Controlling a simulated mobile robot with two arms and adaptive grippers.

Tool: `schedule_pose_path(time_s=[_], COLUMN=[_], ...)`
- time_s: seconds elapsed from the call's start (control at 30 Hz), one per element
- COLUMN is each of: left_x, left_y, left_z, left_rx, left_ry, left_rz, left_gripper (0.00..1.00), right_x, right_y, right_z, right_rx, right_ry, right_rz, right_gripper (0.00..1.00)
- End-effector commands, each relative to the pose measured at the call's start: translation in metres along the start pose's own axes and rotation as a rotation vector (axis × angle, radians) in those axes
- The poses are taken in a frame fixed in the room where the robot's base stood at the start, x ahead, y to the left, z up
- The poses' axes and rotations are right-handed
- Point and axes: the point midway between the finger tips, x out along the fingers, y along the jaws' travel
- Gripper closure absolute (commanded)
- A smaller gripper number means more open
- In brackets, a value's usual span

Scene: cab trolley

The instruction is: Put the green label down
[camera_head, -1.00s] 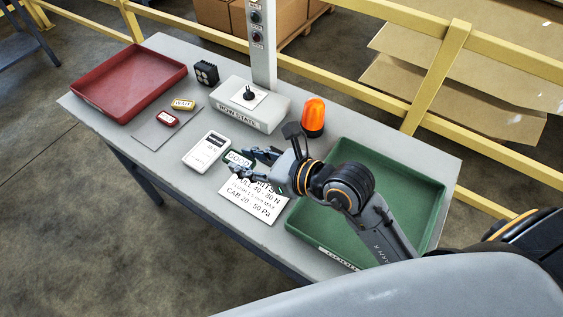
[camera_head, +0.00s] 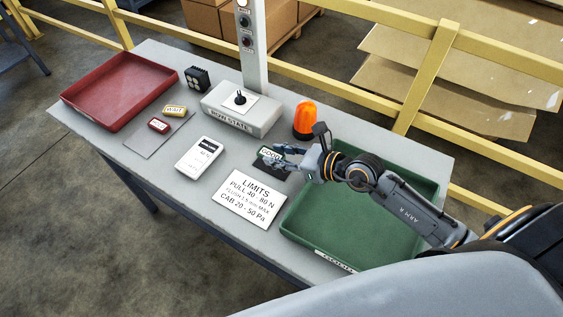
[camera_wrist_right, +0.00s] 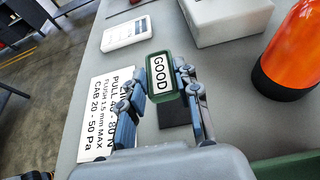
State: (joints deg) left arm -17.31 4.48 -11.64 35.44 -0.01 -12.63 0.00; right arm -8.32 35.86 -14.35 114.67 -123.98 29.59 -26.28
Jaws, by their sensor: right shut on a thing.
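The green label (camera_wrist_right: 162,76) is a small green block with a white face reading GOOD. In the right wrist view it sits between the two fingertips of my right gripper (camera_wrist_right: 160,88), which is shut on it. In the head view the right gripper (camera_head: 283,158) holds the label (camera_head: 270,155) over the table, near the left rim of the green tray (camera_head: 300,195). The fingers hide part of the label in the head view. A dark patch shows below it in the wrist view; I cannot tell how high the label is.
A LIMITS card (camera_head: 250,198) lies left of the green tray. A white meter (camera_head: 199,158), red label (camera_head: 158,125), yellow label (camera_head: 175,110) and red tray (camera_head: 120,88) are further left.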

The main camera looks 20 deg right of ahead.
Motion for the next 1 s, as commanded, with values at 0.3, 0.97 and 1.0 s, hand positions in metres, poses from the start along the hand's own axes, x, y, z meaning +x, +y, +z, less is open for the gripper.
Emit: schedule_pose_path(time_s=[0.3, 0.97, 1.0], left_x=[0.005, 0.006, 0.006], left_y=[-0.002, -0.002, -0.003], left_z=[-0.002, -0.003, -0.003], left_rx=[-0.004, -0.004, -0.003], left_ry=[0.004, 0.005, 0.005], left_rz=[-0.002, -0.003, -0.003], left_gripper=[0.12, 0.12, 0.12], right_x=[0.013, 0.014, 0.014], right_y=[-0.009, -0.008, -0.008], right_z=[-0.036, -0.039, -0.039], right_rx=[0.002, 0.001, 0.001], right_ry=[0.001, 0.001, 0.001], right_rz=[-0.002, -0.001, -0.001], right_gripper=[0.87, 0.45, 0.45])
